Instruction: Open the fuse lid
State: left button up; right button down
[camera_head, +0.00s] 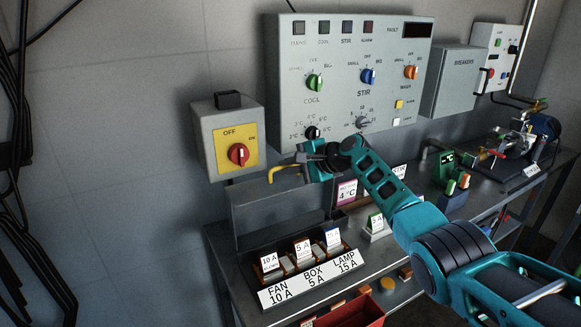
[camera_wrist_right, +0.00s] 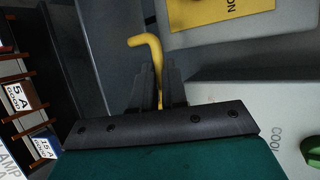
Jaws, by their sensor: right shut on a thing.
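The fuse lid (camera_head: 262,208) is a grey panel that stands raised behind the fuse box (camera_head: 313,282). A yellow bent handle (camera_head: 282,170) sticks out at its top edge. My right gripper (camera_head: 306,160) is shut on the yellow handle. In the right wrist view, the handle (camera_wrist_right: 150,50) rises from between the dark fingers (camera_wrist_right: 158,88). The fuses below are exposed, with cards reading 10 A (camera_head: 269,262), 5 A (camera_head: 302,248) and 15 A (camera_head: 333,236). My left gripper is not in view.
A grey control panel (camera_head: 340,100) with coloured knobs hangs above. A yellow-faced switch box (camera_head: 237,145) with a red knob is at upper left. Small card holders (camera_head: 376,227) stand right of the fuse box. A red tray (camera_head: 352,314) lies at the front.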

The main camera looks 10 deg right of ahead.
jog(key=shift+w+r, duration=0.15)
jog(key=shift+r, duration=0.4)
jog(key=c, duration=1.3)
grip_release()
jog(key=shift+o, duration=0.6)
jog(key=shift+f, duration=0.15)
jog(key=shift+s, duration=0.25)
jog(key=shift+s+d, duration=0.1)
jog(key=shift+d, duration=0.1)
jog(key=p+v, duration=0.2)
jog(key=v, duration=1)
jog(key=shift+s, duration=0.2)
